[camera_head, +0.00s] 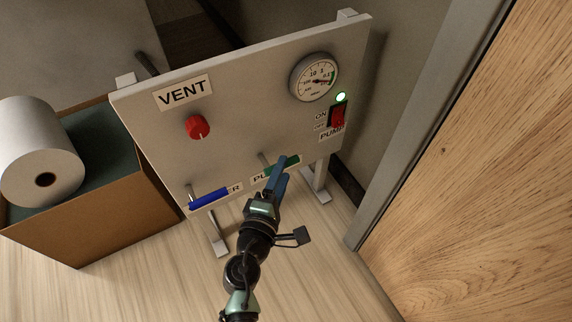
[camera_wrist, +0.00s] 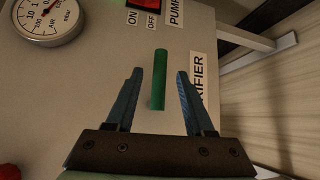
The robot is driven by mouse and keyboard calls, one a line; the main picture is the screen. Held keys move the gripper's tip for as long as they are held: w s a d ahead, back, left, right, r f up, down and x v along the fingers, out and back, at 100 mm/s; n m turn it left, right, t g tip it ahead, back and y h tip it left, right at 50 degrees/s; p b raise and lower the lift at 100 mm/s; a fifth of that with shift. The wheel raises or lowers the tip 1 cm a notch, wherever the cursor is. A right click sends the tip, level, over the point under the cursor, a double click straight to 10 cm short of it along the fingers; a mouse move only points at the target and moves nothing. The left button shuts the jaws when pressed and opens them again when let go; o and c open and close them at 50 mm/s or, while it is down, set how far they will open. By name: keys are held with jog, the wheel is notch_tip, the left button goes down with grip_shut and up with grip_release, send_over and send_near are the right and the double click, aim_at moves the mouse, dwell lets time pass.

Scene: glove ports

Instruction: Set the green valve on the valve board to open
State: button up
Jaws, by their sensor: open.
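The green valve handle (camera_head: 283,167) is on the lower part of the valve board (camera_head: 238,100), above a label that my gripper partly hides. It lies roughly along the label, about level with the board's lower edge. In the wrist view the green handle (camera_wrist: 159,80) stands between and just beyond the two blue fingers. My gripper (camera_head: 281,172) is in front of the green handle, and in the wrist view my gripper (camera_wrist: 159,73) is open with a gap on both sides of the handle. I cannot tell whether a finger touches it.
A blue valve handle (camera_head: 209,198) is to the left on the board. A red vent knob (camera_head: 198,127), a gauge (camera_head: 314,77), a lit green lamp (camera_head: 341,97) and a red pump switch (camera_head: 338,116) are above. A box (camera_head: 110,215) with a paper roll (camera_head: 40,140) stands left.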

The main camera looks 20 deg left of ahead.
jog(key=shift+w+a+f, duration=0.1)
jog(key=shift+w+f, duration=0.05)
jog(key=shift+w, duration=0.7)
jog(key=shift+w+a+f, duration=0.1)
jog(key=shift+w, duration=0.7)
grip_shut()
